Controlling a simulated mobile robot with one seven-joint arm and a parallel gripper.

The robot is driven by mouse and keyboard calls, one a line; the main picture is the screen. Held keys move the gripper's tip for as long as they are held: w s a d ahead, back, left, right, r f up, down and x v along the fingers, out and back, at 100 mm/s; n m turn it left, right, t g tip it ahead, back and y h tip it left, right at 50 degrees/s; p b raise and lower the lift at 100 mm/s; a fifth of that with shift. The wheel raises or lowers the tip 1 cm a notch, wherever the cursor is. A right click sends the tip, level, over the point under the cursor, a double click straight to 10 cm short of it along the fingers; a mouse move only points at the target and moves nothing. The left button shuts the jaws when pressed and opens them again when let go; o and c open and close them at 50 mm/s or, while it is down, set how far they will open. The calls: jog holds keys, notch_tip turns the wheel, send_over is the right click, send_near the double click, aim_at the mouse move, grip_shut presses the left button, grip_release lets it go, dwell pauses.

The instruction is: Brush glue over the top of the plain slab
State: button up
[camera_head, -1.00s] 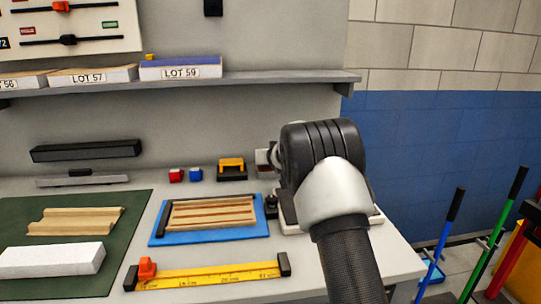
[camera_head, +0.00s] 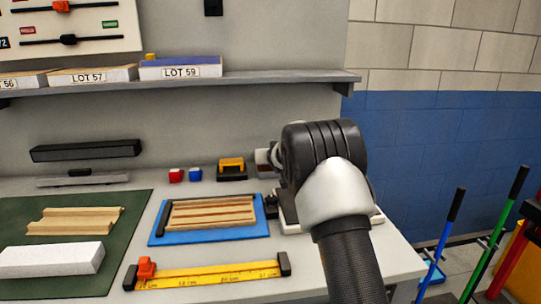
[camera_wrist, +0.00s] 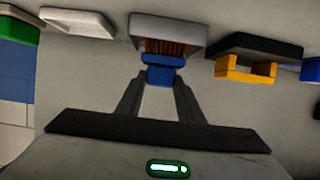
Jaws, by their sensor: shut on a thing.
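The plain slab (camera_head: 50,260) is a white block lying flat on the green mat (camera_head: 125,225) at the left in the head view. My gripper (camera_wrist: 162,80) is shut on a small blue handle (camera_wrist: 165,76), seen in the wrist view. Brown bristles (camera_wrist: 168,47) show just beyond the handle, at a pale grey holder (camera_wrist: 168,27). I cannot tell whether the brush still rests in the holder. In the head view my own wrist hides the fingers and most of the holder. The slab is far to the left of my gripper.
A grooved tan piece (camera_head: 75,222) lies behind the slab. A blue tray (camera_head: 200,237) with wooden strips and a yellow ruler (camera_head: 210,274) lie between mat and arm. A yellow-handled black block (camera_head: 231,170) stands near the holder. A shelf (camera_head: 275,80) runs above.

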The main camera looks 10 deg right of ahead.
jog(key=shift+s+f, duration=0.1)
jog(key=shift+f, duration=0.15)
jog(key=shift+r+p, duration=1.95)
jog(key=shift+r, duration=1.75)
